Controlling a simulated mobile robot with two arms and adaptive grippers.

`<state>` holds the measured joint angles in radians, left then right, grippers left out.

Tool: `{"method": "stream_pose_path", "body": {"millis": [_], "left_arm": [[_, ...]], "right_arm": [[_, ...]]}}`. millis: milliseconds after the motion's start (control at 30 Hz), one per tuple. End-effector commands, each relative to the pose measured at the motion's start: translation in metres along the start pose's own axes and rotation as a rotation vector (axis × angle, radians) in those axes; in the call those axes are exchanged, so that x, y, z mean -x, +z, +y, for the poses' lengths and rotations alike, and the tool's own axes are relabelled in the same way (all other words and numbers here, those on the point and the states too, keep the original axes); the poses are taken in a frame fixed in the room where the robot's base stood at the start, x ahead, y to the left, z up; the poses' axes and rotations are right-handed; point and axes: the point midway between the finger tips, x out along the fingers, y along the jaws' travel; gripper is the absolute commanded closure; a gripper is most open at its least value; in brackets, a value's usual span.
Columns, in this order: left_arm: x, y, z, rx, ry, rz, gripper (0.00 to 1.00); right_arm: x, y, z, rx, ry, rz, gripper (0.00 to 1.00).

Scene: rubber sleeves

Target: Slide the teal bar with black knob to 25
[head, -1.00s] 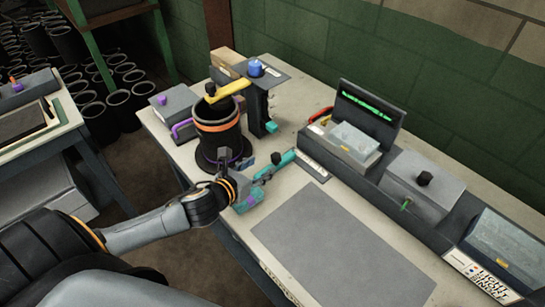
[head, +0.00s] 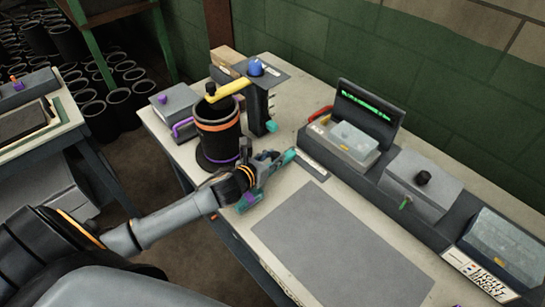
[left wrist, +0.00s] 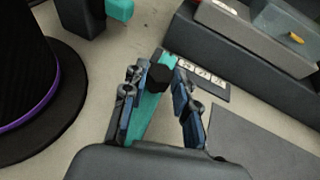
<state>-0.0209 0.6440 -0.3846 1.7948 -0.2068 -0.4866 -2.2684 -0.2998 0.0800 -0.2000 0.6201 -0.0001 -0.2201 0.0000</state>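The teal bar (left wrist: 148,115) lies on the table, and its black knob (left wrist: 158,78) stands up between my left gripper's fingers in the left wrist view. In the head view the teal bar (head: 290,156) shows just past the gripper; the knob is hidden there. My left gripper (head: 262,168) is over the bar. It also shows in the left wrist view (left wrist: 160,88), its fingers apart on either side of the knob, with small gaps visible. My right gripper is out of view.
A black cylinder (head: 217,138) with orange and purple bands stands left of the bar. A yellow arm (head: 228,89) and a dark post (head: 257,107) are behind it. A grey mat (head: 340,245) lies to the right. A long dark console (head: 372,180) runs along the back.

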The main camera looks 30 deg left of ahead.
Motion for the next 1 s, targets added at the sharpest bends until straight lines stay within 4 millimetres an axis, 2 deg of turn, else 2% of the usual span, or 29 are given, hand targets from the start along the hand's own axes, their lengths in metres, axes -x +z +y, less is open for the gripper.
{"method": "stream_pose_path", "body": {"millis": [33,67,333,433,700,800,1000], "left_arm": [[0.000,0.000,0.000,0.000,0.000,0.000,0.93],[0.000,0.000,0.000,0.000,0.000,0.000,1.00],[0.002,0.000,-0.005,0.000,-0.002,0.001,1.00],[0.007,-0.001,-0.023,0.002,-0.004,0.003,1.00],[0.024,-0.008,-0.090,0.004,-0.005,0.005,1.00],[0.027,-0.011,-0.104,0.004,-0.004,0.004,1.00],[0.028,-0.013,-0.111,0.002,-0.005,0.003,1.00]], "right_arm": [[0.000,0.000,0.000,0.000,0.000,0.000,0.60],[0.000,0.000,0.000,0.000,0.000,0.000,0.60],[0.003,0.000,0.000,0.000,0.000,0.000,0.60],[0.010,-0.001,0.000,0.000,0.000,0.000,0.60],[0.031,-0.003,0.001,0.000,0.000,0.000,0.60],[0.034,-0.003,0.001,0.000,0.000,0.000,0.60],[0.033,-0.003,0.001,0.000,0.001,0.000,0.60]]}}
